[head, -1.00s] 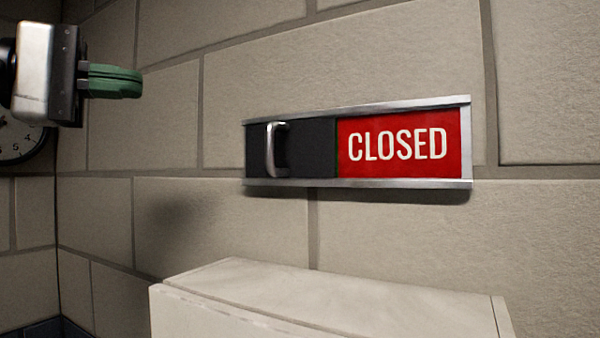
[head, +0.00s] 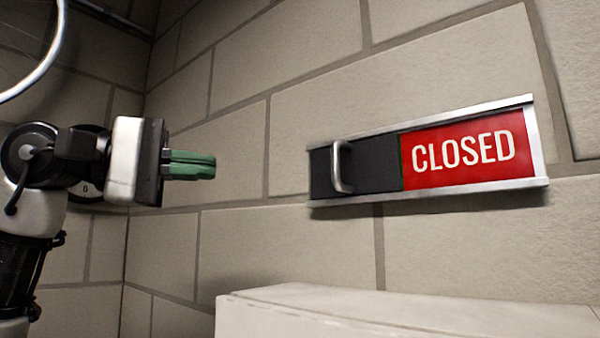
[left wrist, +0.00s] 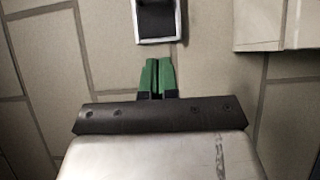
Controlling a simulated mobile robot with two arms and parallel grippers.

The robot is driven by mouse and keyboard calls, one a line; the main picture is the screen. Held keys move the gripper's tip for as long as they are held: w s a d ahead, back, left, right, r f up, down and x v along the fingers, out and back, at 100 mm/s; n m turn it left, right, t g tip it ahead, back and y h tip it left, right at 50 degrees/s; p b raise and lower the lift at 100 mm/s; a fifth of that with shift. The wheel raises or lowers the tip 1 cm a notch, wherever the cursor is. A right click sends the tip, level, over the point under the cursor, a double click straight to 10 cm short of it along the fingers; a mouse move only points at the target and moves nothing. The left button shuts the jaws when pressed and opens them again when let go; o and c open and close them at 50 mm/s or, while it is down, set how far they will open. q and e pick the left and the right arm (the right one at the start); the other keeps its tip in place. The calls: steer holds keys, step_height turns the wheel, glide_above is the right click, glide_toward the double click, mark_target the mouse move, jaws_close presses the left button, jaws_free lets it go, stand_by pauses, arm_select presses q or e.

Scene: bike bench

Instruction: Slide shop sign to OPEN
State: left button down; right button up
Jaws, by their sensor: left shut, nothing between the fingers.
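The shop sign (head: 518,188) is mounted on the block wall in a silver frame. Its red panel (head: 462,149) reads CLOSED on the right side. A dark sliding panel (head: 375,170) with a silver handle (head: 343,167) covers the left part. My left gripper (head: 213,165), with green fingers, is shut and empty, to the left of the sign and apart from the handle. In the left wrist view the closed green fingers (left wrist: 157,75) point at the near end of the sign frame (left wrist: 138,25). My right gripper is not in view.
A white box-like top (head: 400,312) juts out below the sign. The wall between the gripper and the sign is clear.

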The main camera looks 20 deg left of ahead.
arm_select(q)
steer(key=p, duration=0.3)
glide_toward(343, 166)
steer(key=w, duration=0.2)
steer(key=d, duration=0.3)
steer(key=d+f+p, duration=0.1)
steer(key=shift+s+d+f, duration=0.1)
steer(key=shift+s+d, duration=0.2)
steer(key=shift+d, duration=0.1)
